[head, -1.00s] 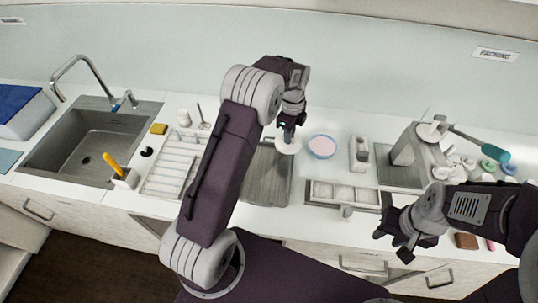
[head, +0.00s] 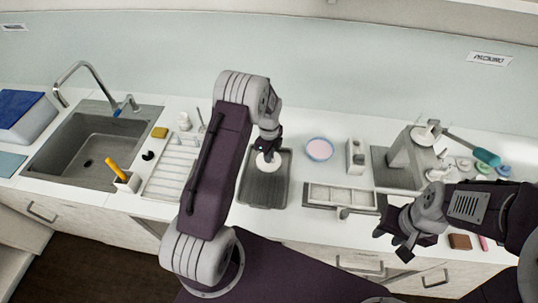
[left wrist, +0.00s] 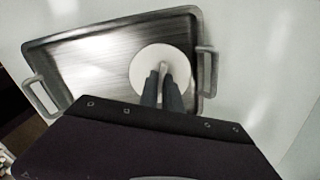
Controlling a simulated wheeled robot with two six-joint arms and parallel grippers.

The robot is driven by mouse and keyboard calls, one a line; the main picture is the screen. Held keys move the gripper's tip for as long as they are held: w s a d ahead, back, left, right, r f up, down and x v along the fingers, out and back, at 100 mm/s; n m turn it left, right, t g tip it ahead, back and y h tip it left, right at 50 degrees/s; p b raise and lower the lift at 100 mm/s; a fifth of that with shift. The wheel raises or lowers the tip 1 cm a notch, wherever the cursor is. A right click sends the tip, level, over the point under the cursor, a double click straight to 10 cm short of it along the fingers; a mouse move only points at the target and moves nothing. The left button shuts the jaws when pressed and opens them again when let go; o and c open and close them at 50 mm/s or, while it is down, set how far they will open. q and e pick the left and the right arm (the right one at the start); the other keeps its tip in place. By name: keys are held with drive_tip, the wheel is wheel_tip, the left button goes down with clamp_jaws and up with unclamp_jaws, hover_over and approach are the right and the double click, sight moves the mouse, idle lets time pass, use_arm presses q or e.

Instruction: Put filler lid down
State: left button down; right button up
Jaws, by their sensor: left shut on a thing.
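The filler lid is a white round disc with a small knob (left wrist: 148,62), and it shows in the head view (head: 268,164) below my left gripper. My left gripper (left wrist: 162,80) is shut on its knob. The lid is over the right part of a grey metal tray (left wrist: 80,65), which lies on the counter and shows in the head view (head: 262,190). I cannot tell whether the lid touches the tray floor. My right gripper (head: 392,240) is at the front edge of the counter on the right, and its jaws are too unclear to judge.
A pink-filled bowl (head: 319,149) stands right of the tray. A white drying rack (head: 170,175) and a sink (head: 95,145) are to the left. A mould tray (head: 340,197) lies right of the tray at the front. A filler stand (head: 405,160) is farther right.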

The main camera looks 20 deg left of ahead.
use_arm(q)
drive_tip(key=shift+f, duration=0.15)
drive_tip(key=c, duration=1.5)
unclamp_jaws()
drive_tip(key=shift+c, duration=0.2)
drive_tip(key=shift+r, duration=0.3)
drive_tip(key=shift+w+r, duration=0.1)
drive_tip(key=shift+r, duration=0.2)
wheel_tip(320, 180, up, 11)
drive_tip(key=b, duration=0.2)
drive_tip(key=s+d+n, duration=0.2)
drive_tip(key=s+n, duration=0.8)
drive_tip(key=s+d+n+t, duration=0.1)
drive_tip(key=s+d+n, duration=0.2)
drive_tip(key=s+n, duration=0.7)
drive_tip(key=shift+d+f, duration=0.25)
